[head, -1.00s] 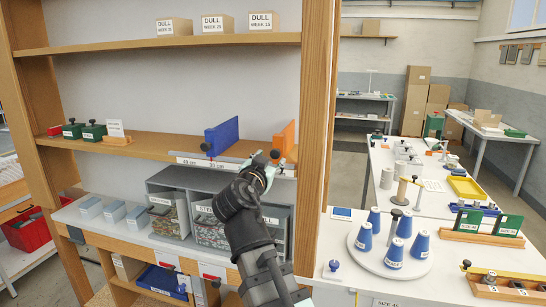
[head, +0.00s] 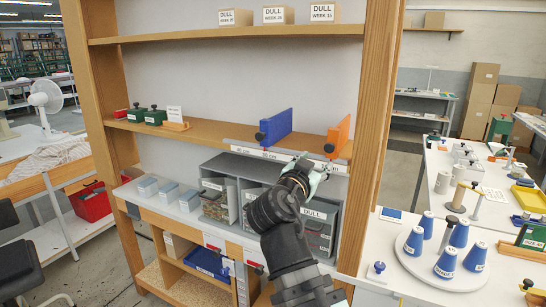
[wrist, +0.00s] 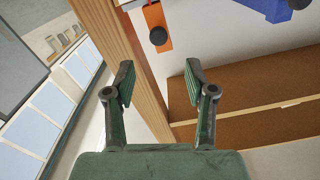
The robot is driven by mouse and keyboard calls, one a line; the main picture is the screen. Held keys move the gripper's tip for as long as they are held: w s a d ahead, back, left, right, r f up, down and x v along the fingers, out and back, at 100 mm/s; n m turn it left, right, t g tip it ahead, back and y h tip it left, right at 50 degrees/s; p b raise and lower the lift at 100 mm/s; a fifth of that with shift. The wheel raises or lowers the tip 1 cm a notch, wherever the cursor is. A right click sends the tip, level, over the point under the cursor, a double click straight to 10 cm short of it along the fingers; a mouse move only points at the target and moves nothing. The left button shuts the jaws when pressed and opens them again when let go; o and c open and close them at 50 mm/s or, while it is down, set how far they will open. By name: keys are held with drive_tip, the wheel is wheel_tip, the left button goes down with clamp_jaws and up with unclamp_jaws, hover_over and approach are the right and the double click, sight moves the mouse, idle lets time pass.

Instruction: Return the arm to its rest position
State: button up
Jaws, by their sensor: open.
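My gripper (head: 314,166) is in front of the shelf unit, near the front edge of its middle shelf (head: 215,139). In the wrist view my gripper (wrist: 160,82) has its two fingers well apart, with nothing between them. The orange panel (head: 338,136) and the blue panel (head: 279,128), each with a dark knob, stand on that shelf just behind it. The wrist view also shows the orange panel (wrist: 157,28) and part of the blue panel (wrist: 262,7), both clear of the fingers.
The wooden upright (head: 374,130) stands close to the right of my gripper. Grey bins (head: 228,165) sit below the shelf. Blue cones (head: 459,233) stand on a round white turntable (head: 409,248) at the right. A fan (head: 45,95) and open floor are at the left.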

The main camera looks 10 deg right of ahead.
drive_tip(key=w+a+f+n+g+y, duration=0.2)
drive_tip(key=f+n, duration=0.1)
drive_tip(key=f, duration=0.6)
drive_tip(key=w+a+f+n+g+y, duration=0.1)
drive_tip(key=f+n+y, duration=0.15)
drive_tip(key=f, duration=0.65)
drive_tip(key=w+a+f+n+g+y, duration=0.2)
drive_tip(key=f+n, duration=0.1)
drive_tip(key=f, duration=0.6)
drive_tip(key=s+a+f+n+g+y, duration=0.1)
drive_tip(key=s+f+g, duration=0.15)
drive_tip(key=f, duration=0.95)
drive_tip(key=s+a+f+n+g+y, duration=0.1)
drive_tip(key=s+f+n+g, duration=0.15)
drive_tip(key=f, duration=0.85)
drive_tip(key=s+a+f+g+y, duration=0.1)
drive_tip(key=s+f+g, duration=0.2)
drive_tip(key=s+f, duration=0.6)
drive_tip(key=s+f+g+y, duration=0.1)
drive_tip(key=s+f+g, duration=0.1)
drive_tip(key=s+f, duration=0.75)
drive_tip(key=s+f+g, duration=0.2)
drive_tip(key=s+f, duration=0.5)
drive_tip(key=s, duration=0.2)
drive_tip(key=s+f+m+g+y, duration=0.1)
drive_tip(key=s+f+g, duration=0.2)
drive_tip(key=s+f, duration=0.4)
drive_tip(key=s, duration=0.3)
drive_tip(key=shift+d+g, duration=0.2)
drive_tip(key=shift+g, duration=0.1)
